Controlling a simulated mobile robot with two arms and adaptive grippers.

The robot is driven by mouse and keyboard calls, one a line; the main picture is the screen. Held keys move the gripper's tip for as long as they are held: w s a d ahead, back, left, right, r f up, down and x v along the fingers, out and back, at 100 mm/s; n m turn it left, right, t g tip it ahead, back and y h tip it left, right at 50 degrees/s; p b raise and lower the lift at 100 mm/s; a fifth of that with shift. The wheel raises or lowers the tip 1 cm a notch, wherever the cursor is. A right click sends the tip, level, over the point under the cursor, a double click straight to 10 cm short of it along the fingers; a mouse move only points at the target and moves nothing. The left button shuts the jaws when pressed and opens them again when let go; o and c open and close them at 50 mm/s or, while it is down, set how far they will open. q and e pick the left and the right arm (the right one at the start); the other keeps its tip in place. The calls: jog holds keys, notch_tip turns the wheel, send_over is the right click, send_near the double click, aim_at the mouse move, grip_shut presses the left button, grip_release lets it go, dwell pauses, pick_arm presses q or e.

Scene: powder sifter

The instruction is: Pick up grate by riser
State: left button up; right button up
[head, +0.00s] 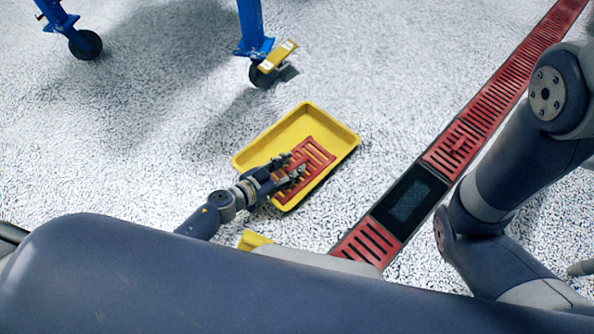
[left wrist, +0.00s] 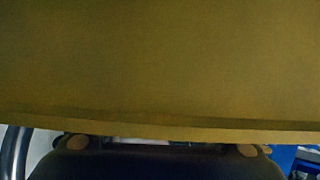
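A red slotted grate (head: 318,152) lies tilted in a yellow tray (head: 342,136) on the floor. My left gripper (head: 292,174) is over the grate's near-left part, at its red bars. The fingers overlap the grate, so I cannot tell whether they are closed on it. A riser on this grate is not clearly visible; the gripper hides part of it. In the left wrist view a dim yellow surface (left wrist: 160,60), probably the tray, fills most of the picture, and no fingertips or grate show. My right arm is at the right; its gripper is not clearly seen.
A floor channel with red grates (head: 488,105) runs diagonally at the right. It has a dark uncovered opening (head: 409,202). Blue legs on casters (head: 262,73) stand behind the tray, with a yellow piece (head: 277,56) at one caster.

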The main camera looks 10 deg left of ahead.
pick_arm(q)
jog(key=shift+w+d+f, duration=0.15)
jog(key=shift+w+d, duration=0.1)
jog(key=shift+w, duration=0.1)
grip_shut()
